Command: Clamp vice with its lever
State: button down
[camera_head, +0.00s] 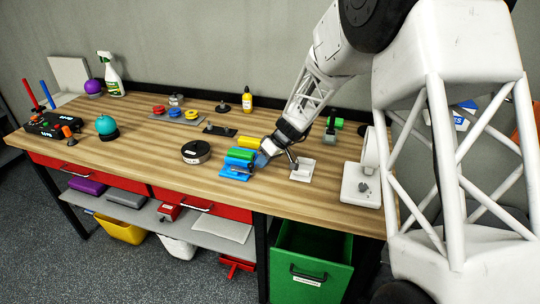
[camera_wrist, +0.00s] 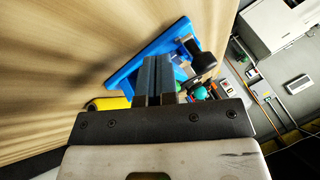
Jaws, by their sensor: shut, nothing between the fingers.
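A blue item (camera_head: 236,172), which looks like the vice, sits near the front edge of the bench, with green and blue rounded pieces on it in the head view. In the wrist view its blue frame (camera_wrist: 128,68) lies beyond my fingertips. A dark round-ended handle (camera_wrist: 203,62), possibly the lever, stands to the right of the fingers. My gripper (camera_head: 268,149) is low over the bench, just right of the blue item. In the wrist view my gripper's (camera_wrist: 156,72) dark fingers are together and empty. I cannot tell whether they touch the vice, as they hide part of it.
A yellow cylinder (camera_head: 253,142) lies behind the vice. A white plate with a small lever (camera_head: 303,170) is to its right, and a black round tin (camera_head: 196,152) to its left. A white stand (camera_head: 360,190) is farther right. The bench front left of the tin is clear.

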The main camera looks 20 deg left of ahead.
jog(key=shift+s+a+f, duration=0.1)
jog(key=shift+s+a, duration=0.15)
jog(key=shift+s, duration=0.25)
jog(key=shift+s+a+f, duration=0.1)
jog(key=shift+s+a, duration=0.1)
jog(key=shift+s, duration=0.25)
jog(key=shift+s+m+t, duration=0.4)
jog(key=shift+s+m, duration=0.05)
jog(key=shift+m, duration=0.15)
jog(key=shift+s+r+m+t+y, duration=0.1)
jog(key=shift+s+m+t+y, duration=0.2)
jog(key=shift+s+m+t, duration=0.85)
jog(key=s+m+t, duration=0.1)
jog(key=m, duration=0.1)
jog(key=s+a+m+t, duration=0.1)
jog(key=s+m, duration=0.1)
jog(key=m, duration=0.1)
jog(key=s+m+t, duration=0.1)
jog(key=s+a+m+h, duration=0.1)
jog(key=shift+a+m+t, duration=0.1)
jog(key=shift+m+t, duration=0.25)
jog(key=shift+s+a, duration=0.65)
jog(key=shift+a, duration=0.15)
jog(key=shift+s+a, duration=0.1)
